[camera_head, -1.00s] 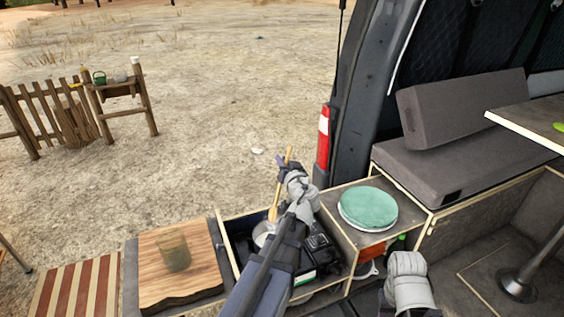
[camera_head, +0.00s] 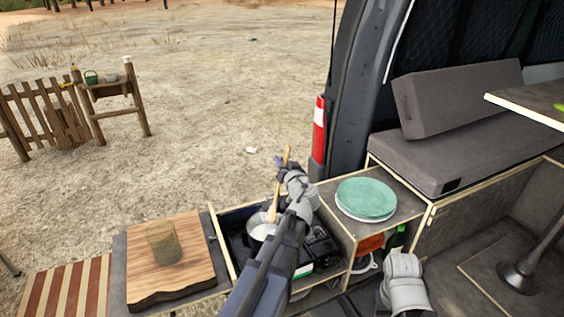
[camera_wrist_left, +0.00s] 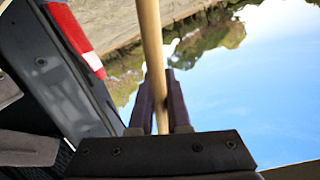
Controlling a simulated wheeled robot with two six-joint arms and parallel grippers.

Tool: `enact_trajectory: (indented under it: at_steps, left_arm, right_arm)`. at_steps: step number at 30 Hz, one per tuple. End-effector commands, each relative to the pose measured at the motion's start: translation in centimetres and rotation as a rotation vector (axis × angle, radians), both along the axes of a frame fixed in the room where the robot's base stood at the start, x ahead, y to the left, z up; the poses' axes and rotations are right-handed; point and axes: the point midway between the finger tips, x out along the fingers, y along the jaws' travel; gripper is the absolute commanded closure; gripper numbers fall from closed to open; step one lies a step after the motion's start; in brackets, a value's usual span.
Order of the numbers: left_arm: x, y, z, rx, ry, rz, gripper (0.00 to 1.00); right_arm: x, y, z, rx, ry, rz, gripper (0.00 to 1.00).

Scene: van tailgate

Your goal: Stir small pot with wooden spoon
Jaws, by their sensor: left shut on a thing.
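The wooden spoon (camera_head: 273,211) stands tilted in the head view, with its lower end at the mouth of the small pot (camera_head: 260,233). How deep it reaches inside is hard to see. My left gripper (camera_head: 281,164) is shut on the spoon's handle, above and beyond the pot. In the left wrist view the handle (camera_wrist_left: 151,38) runs between the two dark fingers (camera_wrist_left: 160,98). My left arm covers part of the pot's right side. My right gripper is not in view; only part of my right arm shows at the bottom.
The pot sits in an open drawer (camera_head: 226,224) beside a black stove (camera_head: 318,245). A wooden board (camera_head: 180,270) with a glass (camera_head: 163,243) lies to the left. Green plates (camera_head: 366,198) stand on the counter to the right. The van's rear pillar (camera_head: 350,110) rises behind.

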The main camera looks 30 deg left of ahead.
Motion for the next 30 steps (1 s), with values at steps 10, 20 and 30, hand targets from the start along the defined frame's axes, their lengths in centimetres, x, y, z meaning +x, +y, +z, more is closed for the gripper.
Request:
enact_trajectory:
  at_steps: [10, 20, 30]
  left_arm:
    - [-1.1, 0.2, -2.8, 0.0, 0.0, 0.0, 1.0]
    - [-2.1, 0.4, -5.2, 0.0, 0.0, 0.0, 1.0]
    - [-2.6, 0.5, -6.1, 0.0, 0.0, 0.0, 1.0]
  right_arm:
    - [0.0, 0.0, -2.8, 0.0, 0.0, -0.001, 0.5]
    - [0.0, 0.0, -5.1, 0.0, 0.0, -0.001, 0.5]
    - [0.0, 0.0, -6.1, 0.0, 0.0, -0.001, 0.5]
